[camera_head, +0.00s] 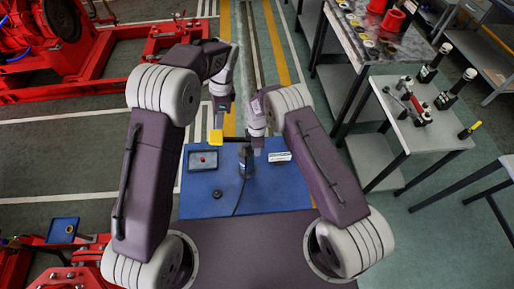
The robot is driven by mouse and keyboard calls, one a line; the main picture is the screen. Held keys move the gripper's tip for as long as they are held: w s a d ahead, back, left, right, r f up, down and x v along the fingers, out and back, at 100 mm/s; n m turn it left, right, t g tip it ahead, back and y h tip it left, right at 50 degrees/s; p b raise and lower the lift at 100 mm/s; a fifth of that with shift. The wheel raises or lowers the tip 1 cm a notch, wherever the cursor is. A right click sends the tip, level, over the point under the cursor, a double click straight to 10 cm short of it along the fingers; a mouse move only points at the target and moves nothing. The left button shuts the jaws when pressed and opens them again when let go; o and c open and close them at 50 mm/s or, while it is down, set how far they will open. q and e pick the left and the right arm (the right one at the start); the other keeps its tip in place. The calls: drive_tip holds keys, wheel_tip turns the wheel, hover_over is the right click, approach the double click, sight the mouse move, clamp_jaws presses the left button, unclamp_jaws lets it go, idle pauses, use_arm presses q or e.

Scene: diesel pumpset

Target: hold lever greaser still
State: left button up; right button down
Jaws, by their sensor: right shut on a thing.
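A dark upright cylinder, which looks like the lever greaser (245,162), stands at the back of the blue tray (285,193). A thin black hose runs from it toward the front of the tray. My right gripper (256,142) is shut on its upper part, and the fingers hide part of it. My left gripper (217,120) is above the tray's back edge, left of the greaser and apart from it. A small yellow piece (216,136) shows at its tip. Whether the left fingers are open or shut is too small to tell.
The blue tray also bears a dark panel with a red dot (203,160), a white labelled block (279,157) and a black round piece (217,194). Grey side tables (420,137) with bottles and tools stand at right. Red machinery (75,75) stands at left.

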idle(0.8)
drive_tip(key=c, duration=1.5)
unclamp_jaws()
drive_tip(key=shift+o, duration=0.2)
clamp_jaws()
